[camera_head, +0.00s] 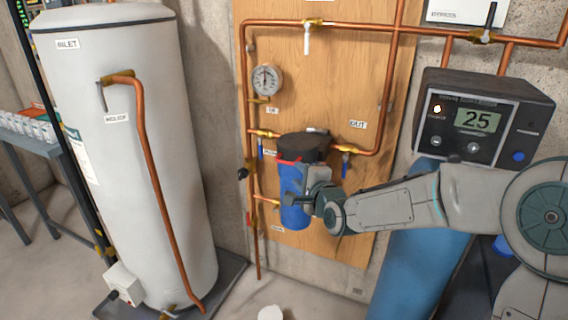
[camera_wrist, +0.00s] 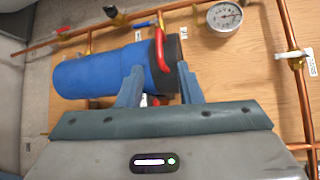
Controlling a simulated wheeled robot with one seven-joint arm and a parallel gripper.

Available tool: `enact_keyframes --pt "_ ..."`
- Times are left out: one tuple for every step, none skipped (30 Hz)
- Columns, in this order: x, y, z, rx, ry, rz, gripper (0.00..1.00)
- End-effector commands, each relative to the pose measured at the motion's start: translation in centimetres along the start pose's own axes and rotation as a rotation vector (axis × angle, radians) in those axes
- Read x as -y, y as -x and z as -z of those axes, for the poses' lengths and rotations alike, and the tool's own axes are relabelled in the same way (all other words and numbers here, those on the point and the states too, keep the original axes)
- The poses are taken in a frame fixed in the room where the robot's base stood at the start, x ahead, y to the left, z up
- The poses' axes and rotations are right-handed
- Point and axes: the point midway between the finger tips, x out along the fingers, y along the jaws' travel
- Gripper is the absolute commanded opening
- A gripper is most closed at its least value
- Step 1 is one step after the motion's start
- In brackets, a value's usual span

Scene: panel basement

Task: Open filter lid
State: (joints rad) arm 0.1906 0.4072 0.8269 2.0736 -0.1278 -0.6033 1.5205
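The filter has a blue body (camera_head: 293,188) and a black lid (camera_head: 303,146), and hangs upright on the wooden board. In the wrist view the filter lies sideways, with its blue body (camera_wrist: 105,70) at left and its black lid (camera_wrist: 174,62) at right. A red handle (camera_wrist: 161,50) crosses by the lid, its lower end pointing between my fingers. My gripper (camera_head: 304,199) is in front of the filter's body, hiding part of it. In the wrist view my gripper (camera_wrist: 160,84) is open, its two fingers apart. I cannot tell whether they touch the filter.
Copper pipes (camera_head: 370,30) with valves and a gauge (camera_head: 266,79) frame the board (camera_head: 340,80). A white tank (camera_head: 130,150) stands at left. A grey control box (camera_head: 480,118) above a blue tank (camera_head: 410,255) stands at right. Bare floor shows between the tanks.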

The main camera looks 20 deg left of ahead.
Motion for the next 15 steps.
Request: enact_keyframes --pt "0.0 -1.0 -0.2 0.004 -0.004 -0.001 0.32" --pt "0.0 -1.5 -0.1 0.004 -0.004 -0.001 0.32" --pt "-0.1 -2.2 -0.2 0.004 -0.004 -0.002 0.32" --pt "-0.1 -2.8 -0.1 0.003 -0.003 -0.003 0.32" --pt "-0.1 -3.3 -0.2 0.004 -0.002 -0.003 0.32" --pt "0.0 -4.1 -0.2 0.004 -0.003 -0.002 0.32" --pt "0.0 -4.6 -0.2 0.004 -0.003 -0.002 0.32" --pt "0.0 -5.2 -0.2 0.003 -0.002 -0.002 0.32" --pt "-0.1 -5.9 -0.2 0.004 -0.002 -0.004 0.32" --pt "0.0 -6.5 -0.2 0.003 -0.002 -0.003 0.32" --pt "-0.1 -7.0 -0.1 0.003 -0.001 -0.004 0.32" --pt "0.0 -7.6 -0.2 0.003 0.0 -0.003 0.32" --pt "-0.1 -8.1 -0.1 0.003 0.0 -0.003 0.32" --pt "-0.1 -8.5 -0.2 0.003 0.0 -0.003 0.32" --pt "0.0 -9.0 -0.1 0.002 0.0 -0.002 0.32"
